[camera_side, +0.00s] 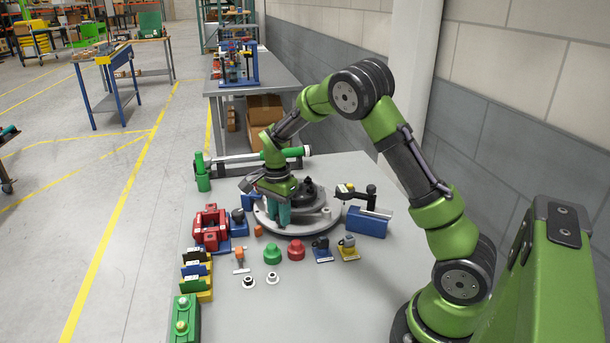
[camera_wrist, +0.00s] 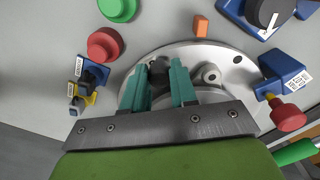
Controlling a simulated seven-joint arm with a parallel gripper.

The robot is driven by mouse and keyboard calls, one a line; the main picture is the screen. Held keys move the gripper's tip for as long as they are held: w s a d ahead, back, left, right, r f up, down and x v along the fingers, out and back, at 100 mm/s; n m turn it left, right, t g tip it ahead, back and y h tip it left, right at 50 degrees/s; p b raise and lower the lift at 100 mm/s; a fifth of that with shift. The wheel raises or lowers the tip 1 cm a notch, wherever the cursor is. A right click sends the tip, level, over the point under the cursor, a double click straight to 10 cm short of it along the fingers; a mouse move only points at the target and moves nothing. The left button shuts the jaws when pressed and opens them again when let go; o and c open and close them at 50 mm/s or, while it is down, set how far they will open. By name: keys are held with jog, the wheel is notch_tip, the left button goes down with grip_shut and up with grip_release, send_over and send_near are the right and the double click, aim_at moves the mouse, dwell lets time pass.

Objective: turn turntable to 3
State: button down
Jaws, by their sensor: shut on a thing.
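The turntable (camera_side: 303,228) is a round light-grey disc on the table, with a dark hub (camera_side: 309,192) standing on it. In the wrist view the disc's rim (camera_wrist: 222,54) curves beyond my fingers, with a pale peg (camera_wrist: 209,73) and a dark hole to the right. My gripper (camera_side: 278,222) points down at the disc's near left side. Its teal fingers, also in the wrist view (camera_wrist: 160,67), are shut on a dark part (camera_wrist: 158,71) between them, low at the turntable. The fingers hide most of that part, and I cannot read any number marks.
A blue block (camera_side: 367,222) stands close on the right. A green knob (camera_side: 272,254), a red knob (camera_side: 296,250) and small blue and yellow parts (camera_side: 347,247) sit in front. A red fixture (camera_side: 211,229) is at the left.

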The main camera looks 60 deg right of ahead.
jog(key=w+m, duration=0.3)
jog(key=shift+w, duration=0.3)
jog(key=shift+w+d+m, duration=0.15)
jog(key=shift+w+m, duration=0.45)
jog(key=shift+m, duration=0.15)
jog(key=shift+w+d+m, duration=0.15)
jog(key=shift+w+m, duration=0.45)
jog(key=shift+m, duration=0.15)
jog(key=c, duration=0.9)
grip_release()
jog(key=r, duration=1.7)
jog(key=shift+w+d, duration=0.15)
jog(key=shift+w, duration=0.05)
